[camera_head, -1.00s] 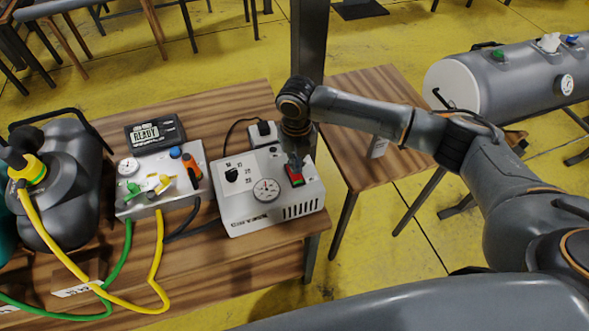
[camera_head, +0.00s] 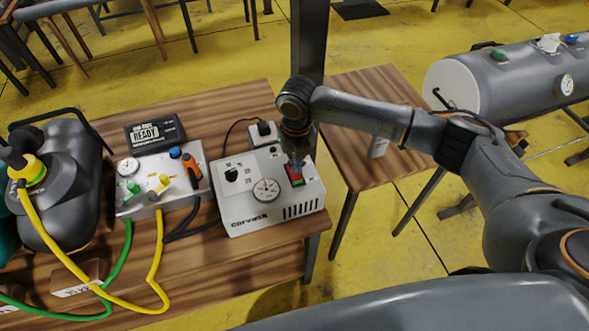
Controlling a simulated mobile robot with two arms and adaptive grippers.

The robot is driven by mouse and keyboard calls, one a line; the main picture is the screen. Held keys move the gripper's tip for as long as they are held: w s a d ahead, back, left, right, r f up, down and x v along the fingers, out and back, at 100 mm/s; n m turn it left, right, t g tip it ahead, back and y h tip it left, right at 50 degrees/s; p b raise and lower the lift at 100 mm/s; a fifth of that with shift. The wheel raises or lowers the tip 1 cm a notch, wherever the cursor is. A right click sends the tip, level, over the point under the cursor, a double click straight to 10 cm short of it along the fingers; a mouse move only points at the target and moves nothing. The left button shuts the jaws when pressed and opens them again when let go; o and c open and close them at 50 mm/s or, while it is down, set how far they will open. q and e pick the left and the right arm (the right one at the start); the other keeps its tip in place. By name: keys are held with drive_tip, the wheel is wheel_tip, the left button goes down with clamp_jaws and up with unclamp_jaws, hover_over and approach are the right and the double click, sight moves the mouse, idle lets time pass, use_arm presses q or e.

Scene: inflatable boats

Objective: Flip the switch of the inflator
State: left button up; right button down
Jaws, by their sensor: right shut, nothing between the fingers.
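The inflator (camera_head: 270,192) is a white box on the wooden table, with a dial gauge, a black knob and a red rocker switch (camera_head: 296,178) on its top right. My right gripper (camera_head: 294,160) points down over the inflator at the back edge of the switch. It is shut with nothing in it, and its tip is at or just above the switch; I cannot tell whether they touch. The gripper covers part of the switch's far end. My left gripper is not in view.
A valve box (camera_head: 162,185) with levers and green and yellow hoses stands left of the inflator. A display reading READY (camera_head: 155,132) lies behind it. A dark pump-like canister (camera_head: 60,185) is at far left. A dark post rises behind the table. A grey tank (camera_head: 510,80) is at right.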

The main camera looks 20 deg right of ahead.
sight(296, 176)
drive_tip(key=shift+f+b, duration=0.7)
drive_tip(key=shift+f, duration=0.75)
idle(0.5)
drive_tip(key=shift+s+r, duration=0.1)
drive_tip(key=shift+s, duration=0.05)
drive_tip(key=r+p, duration=0.2)
drive_tip(key=shift+w+r+p, duration=0.15)
drive_tip(key=shift+w+p, duration=0.05)
drive_tip(key=shift+p, duration=0.15)
wheel_tip(296, 176, up, 5)
drive_tip(key=p, duration=0.4)
drive_tip(key=shift+f, duration=0.2)
drive_tip(key=shift+s, duration=0.1)
drive_tip(key=shift+f, duration=0.1)
